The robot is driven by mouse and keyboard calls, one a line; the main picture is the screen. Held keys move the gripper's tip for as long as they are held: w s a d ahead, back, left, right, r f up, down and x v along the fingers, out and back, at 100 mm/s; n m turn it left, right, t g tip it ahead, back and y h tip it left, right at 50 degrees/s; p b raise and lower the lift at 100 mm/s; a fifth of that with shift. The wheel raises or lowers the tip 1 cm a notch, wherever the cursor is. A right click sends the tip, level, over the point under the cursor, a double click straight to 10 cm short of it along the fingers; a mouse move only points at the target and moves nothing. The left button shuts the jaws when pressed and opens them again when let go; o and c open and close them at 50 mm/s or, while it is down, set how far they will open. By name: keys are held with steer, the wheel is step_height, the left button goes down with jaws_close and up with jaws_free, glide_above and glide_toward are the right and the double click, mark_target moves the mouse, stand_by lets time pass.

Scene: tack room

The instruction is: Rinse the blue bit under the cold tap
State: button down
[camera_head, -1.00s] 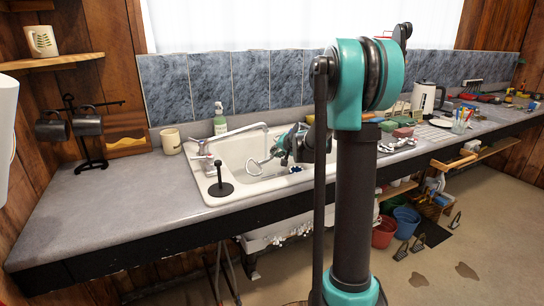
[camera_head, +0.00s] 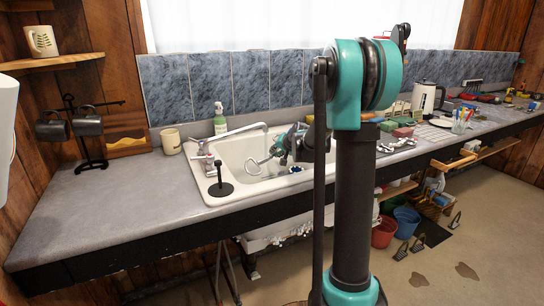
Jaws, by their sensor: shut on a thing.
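My gripper (camera_head: 277,150) is over the white sink (camera_head: 228,159), partly hidden behind my own arm. It is shut on a bit, whose pale metal ring (camera_head: 253,168) hangs to the left of the fingers, inside the sink area. The bit's blue colour is hard to make out at this size. The tap (camera_head: 236,131) stands at the sink's left end, its spout reaching right, with its tip above and left of my gripper. I see no clear stream of water. I cannot tell which tap handle is the cold one.
A black plunger-like stand (camera_head: 220,184) is at the sink's front left corner. A mug rack (camera_head: 92,140) stands far left. The counter (camera_head: 130,200) between is clear.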

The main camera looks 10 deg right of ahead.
steer(key=shift+w+d, duration=0.15)
steer(key=shift+w, duration=0.1)
steer(key=shift+w+d, duration=0.15)
steer(key=shift+w, duration=0.15)
steer(key=shift+w+d, duration=0.15)
steer(key=shift+w, duration=0.15)
steer(key=shift+s+d, duration=0.2)
steer(key=shift+s, duration=0.45)
steer(key=shift+s+d, duration=0.1)
steer(key=shift+s, duration=0.2)
steer(key=shift+s+d, duration=0.25)
steer(key=shift+s, duration=0.55)
steer(key=shift+w+a, duration=0.3)
steer(key=shift+w, duration=0.55)
stand_by(0.4)
stand_by(0.3)
steer(key=s+d, duration=0.4)
steer(key=d, duration=0.5)
steer(key=shift+s, duration=0.25)
